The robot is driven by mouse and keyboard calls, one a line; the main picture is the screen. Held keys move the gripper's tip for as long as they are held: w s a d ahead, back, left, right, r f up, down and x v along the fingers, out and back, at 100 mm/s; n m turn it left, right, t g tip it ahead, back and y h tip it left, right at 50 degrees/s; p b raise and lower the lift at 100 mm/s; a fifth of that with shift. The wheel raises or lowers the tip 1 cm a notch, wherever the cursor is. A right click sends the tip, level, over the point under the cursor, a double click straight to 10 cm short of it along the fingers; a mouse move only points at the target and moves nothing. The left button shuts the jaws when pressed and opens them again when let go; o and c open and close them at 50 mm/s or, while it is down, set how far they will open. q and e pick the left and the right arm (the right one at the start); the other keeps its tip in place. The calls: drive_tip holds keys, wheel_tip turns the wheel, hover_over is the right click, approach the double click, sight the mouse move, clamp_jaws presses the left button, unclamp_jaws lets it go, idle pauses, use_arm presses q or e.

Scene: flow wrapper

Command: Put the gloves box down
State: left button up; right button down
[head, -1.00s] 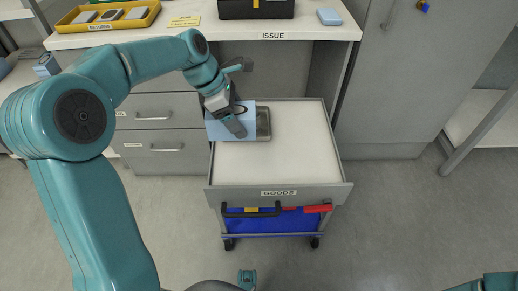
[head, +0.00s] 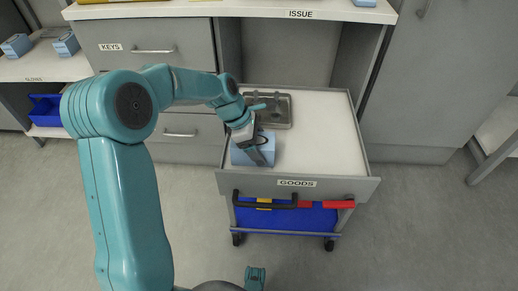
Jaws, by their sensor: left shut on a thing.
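My left gripper (head: 260,156) is shut on the light blue gloves box (head: 238,157). The box is at the front left of the white surface of the tray labelled GOODS (head: 320,140), close to its left wall and front panel. I cannot tell whether the box touches the surface. The gripper hides part of the box's top.
A grey metal dish (head: 283,110) lies at the back left of the GOODS tray, behind the box. The tray's middle and right are clear. The ISSUE counter (head: 240,9) stands behind. More light blue boxes (head: 66,44) sit on the left shelf.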

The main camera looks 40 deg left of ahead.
use_arm(q)
drive_tip(key=shift+r, duration=0.15)
drive_tip(key=o, duration=1.7)
drive_tip(key=p+v, duration=0.5)
drive_tip(key=v, duration=0.7)
